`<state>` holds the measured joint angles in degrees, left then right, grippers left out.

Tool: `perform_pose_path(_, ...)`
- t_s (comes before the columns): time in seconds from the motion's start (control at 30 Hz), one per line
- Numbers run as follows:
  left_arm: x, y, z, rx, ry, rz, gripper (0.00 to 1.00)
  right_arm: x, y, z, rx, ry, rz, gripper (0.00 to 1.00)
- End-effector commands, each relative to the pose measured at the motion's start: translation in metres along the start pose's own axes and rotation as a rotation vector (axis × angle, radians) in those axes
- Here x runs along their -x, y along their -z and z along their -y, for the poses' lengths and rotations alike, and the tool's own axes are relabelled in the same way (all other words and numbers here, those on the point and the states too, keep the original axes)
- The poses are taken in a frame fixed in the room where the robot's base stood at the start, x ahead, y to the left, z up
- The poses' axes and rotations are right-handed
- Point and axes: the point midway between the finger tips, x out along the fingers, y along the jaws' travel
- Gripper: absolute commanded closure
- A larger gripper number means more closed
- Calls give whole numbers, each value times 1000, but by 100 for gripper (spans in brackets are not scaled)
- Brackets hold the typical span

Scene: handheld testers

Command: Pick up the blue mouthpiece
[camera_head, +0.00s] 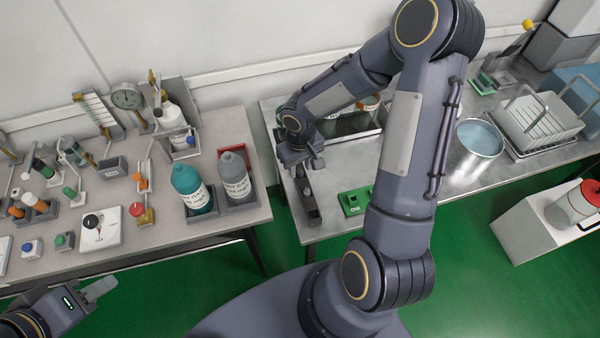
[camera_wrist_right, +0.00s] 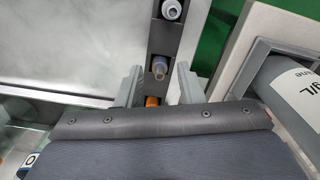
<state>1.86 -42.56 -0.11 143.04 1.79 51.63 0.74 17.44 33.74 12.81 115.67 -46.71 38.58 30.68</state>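A dark narrow rack (camera_wrist_right: 175,38) runs away from my right gripper in the right wrist view. It holds a pale blue-grey round piece (camera_wrist_right: 171,9) at the far end, a translucent greyish piece (camera_wrist_right: 159,68) nearer, and an orange piece (camera_wrist_right: 152,101) nearest me. I cannot tell surely which is the blue mouthpiece. My right gripper (camera_wrist_right: 158,78) is open, its fingers apart on either side of the rack.
Left of the rack, a grey bottle (camera_head: 234,178) and a teal bottle (camera_head: 192,190) stand in holders on the left table. Right of it are a green block (camera_head: 353,201) and a metal pot (camera_head: 478,147). A gap separates the two tables.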

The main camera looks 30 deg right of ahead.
Motion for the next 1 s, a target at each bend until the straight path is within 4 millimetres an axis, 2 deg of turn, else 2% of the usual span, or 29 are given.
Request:
perform_pose_path(0.13,0,0,0,0,0,0,64,0,0,0,0,0,0,68)
perform_pose_path(0.3,0,0,0,0,0,0,64,0,0,0,0,0,0,91)
perform_pose_path(0.4,0,0,0,0,0,0,64,0,0,0,0,0,0,100)
perform_pose_path(0.8,0,0,0,0,0,0,64,2,0,0,0,0,-1,100)
perform_pose_path(1.0,1,0,0,0,0,0,64,16,1,-1,-2,-2,-3,100)
